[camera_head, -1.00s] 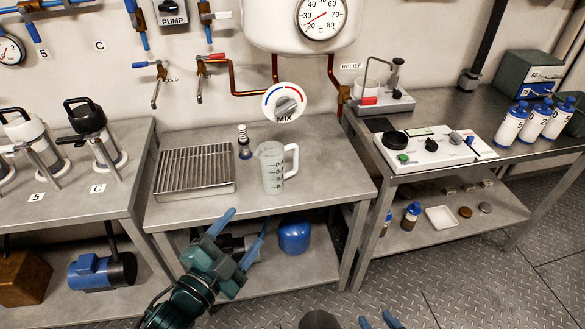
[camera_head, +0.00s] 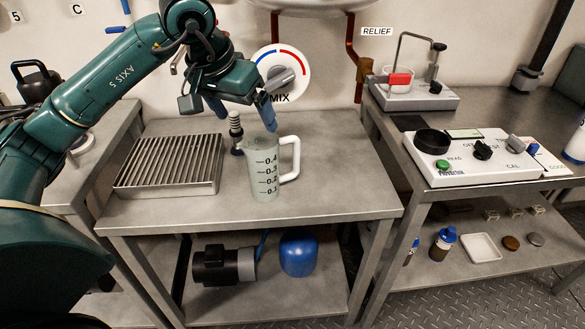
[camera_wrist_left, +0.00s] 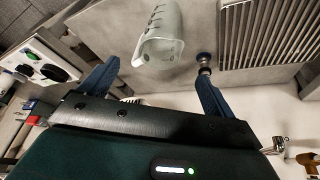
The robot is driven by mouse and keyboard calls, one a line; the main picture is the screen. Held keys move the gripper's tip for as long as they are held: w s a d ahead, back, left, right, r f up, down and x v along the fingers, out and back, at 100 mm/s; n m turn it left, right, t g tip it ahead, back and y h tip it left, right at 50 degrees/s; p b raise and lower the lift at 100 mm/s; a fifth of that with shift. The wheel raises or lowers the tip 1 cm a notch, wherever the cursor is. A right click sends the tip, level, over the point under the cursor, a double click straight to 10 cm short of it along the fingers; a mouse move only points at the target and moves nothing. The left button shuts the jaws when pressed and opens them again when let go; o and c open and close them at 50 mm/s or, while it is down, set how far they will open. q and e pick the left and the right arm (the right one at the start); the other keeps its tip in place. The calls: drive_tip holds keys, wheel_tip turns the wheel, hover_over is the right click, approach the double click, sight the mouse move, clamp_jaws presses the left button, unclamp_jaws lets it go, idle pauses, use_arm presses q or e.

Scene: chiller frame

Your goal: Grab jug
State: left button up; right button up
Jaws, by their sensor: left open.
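The jug (camera_head: 264,178) is a translucent pale measuring jug with black graduation marks and a white handle on its right side. It stands upright on the middle metal bench (camera_head: 320,190). My left gripper (camera_head: 240,112) is open and empty above the jug, its blue fingers pointing down and one fingertip close to the jug's rim. In the left wrist view the jug (camera_wrist_left: 163,32) lies ahead of the left gripper (camera_wrist_left: 157,68), beyond the two spread fingertips. Whether a finger touches the jug I cannot tell. My right gripper is not in view.
A slatted metal rack (camera_head: 170,165) lies left of the jug. A black-and-silver fitting (camera_head: 236,128) stands just behind it. The MIX dial (camera_head: 281,74) is on the wall behind. A white meter panel (camera_head: 480,155) sits on the right bench. The bench right of the jug is clear.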

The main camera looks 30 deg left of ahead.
sight(272, 166)
use_arm(q)
drive_tip(key=b+x, duration=0.1)
drive_tip(key=x, duration=0.5)
drive_tip(key=shift+w+a+f, duration=0.1)
drive_tip(key=shift+a+f, duration=0.1)
drive_tip(key=shift+f, duration=0.1)
drive_tip(key=x, duration=0.6)
drive_tip(key=shift+d+f+b, duration=0.1)
drive_tip(key=shift+d+b, duration=0.2)
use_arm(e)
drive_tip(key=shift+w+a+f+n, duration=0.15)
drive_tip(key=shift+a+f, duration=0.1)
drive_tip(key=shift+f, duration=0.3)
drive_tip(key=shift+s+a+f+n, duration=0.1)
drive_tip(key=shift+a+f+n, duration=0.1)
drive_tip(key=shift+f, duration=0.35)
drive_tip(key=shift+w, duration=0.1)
use_arm(q)
drive_tip(key=c, duration=1.1)
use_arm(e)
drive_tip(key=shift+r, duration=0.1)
